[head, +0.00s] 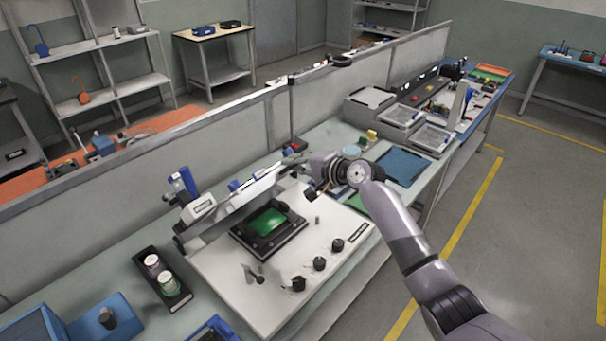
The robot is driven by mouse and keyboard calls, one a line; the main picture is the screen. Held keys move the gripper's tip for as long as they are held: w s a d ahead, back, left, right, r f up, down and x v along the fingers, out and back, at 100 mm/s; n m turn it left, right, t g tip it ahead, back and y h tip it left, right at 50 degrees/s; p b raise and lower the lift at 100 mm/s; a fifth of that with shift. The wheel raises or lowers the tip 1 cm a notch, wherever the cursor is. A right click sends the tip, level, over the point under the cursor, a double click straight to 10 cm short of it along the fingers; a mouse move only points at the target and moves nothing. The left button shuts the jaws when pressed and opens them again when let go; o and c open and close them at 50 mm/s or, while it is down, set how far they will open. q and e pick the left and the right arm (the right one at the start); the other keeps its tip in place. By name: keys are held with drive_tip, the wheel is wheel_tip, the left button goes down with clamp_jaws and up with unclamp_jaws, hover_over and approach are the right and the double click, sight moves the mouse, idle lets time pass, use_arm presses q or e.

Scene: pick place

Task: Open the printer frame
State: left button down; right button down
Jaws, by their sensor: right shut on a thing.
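The printer (215,267) is a white machine on the bench, with dark knobs along its front and a green board (267,222) in a black holder on its bed. Its printer frame (236,206) is tilted up along the back, clear of the board, with blue parts on it. My right gripper (318,188) is at the right end of the frame, above the printer bed, and is shut on the frame. My wrist partly hides the fingertips and the exact grip. My left gripper is not in view.
A black tray with two spools (163,280) stands left of the printer. A low partition (340,92) runs behind the bench. The floor at right is clear.

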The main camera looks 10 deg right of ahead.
drive_tip(key=shift+w+a+r, duration=1.15)
drive_tip(key=shift+a, duration=0.05)
drive_tip(key=c, duration=1.7)
unclamp_jaws()
drive_tip(key=shift+a, duration=0.15)
drive_tip(key=shift+d, duration=0.25)
drive_tip(key=v, duration=1.2)
